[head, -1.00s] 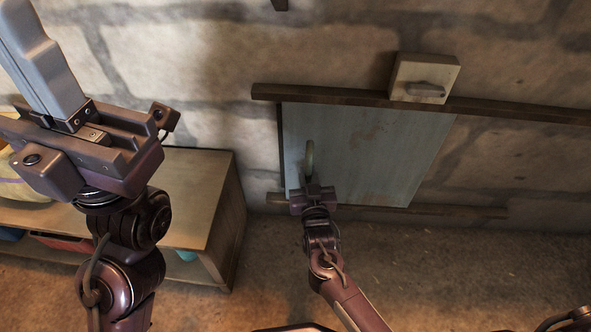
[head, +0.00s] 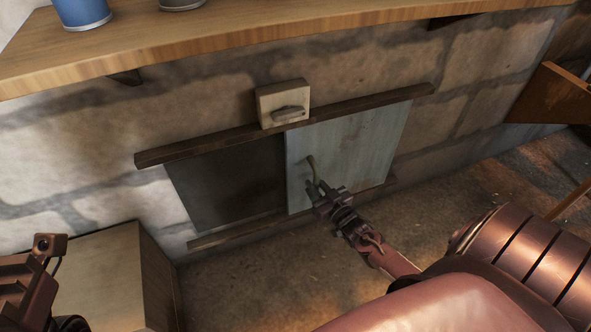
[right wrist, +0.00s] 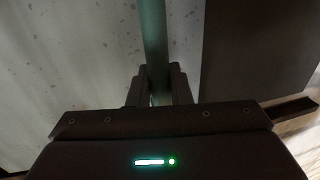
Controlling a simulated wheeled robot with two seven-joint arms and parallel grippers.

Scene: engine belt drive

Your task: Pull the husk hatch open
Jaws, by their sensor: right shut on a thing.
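The husk hatch (head: 362,145) is a pale blue-grey sliding panel in the stone wall, at the right part of its wooden rails. A dark opening (head: 230,180) shows to its left. My right gripper (head: 315,188) is at the hatch's left side, shut on its upright handle (head: 311,165). In the right wrist view the green handle (right wrist: 153,45) stands between the fingers (right wrist: 158,88), with the pale panel behind it and the dark opening to the right. Part of my left gripper (head: 32,270) shows at the lower left edge; its fingertips are out of frame.
A wooden block with a latch (head: 284,105) sits on the upper rail (head: 210,143). A wooden shelf (head: 300,40) holding cans (head: 82,12) runs above. A wooden cabinet (head: 105,275) stands at lower left. A brown wooden piece (head: 555,95) is at the right. The floor below the hatch is clear.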

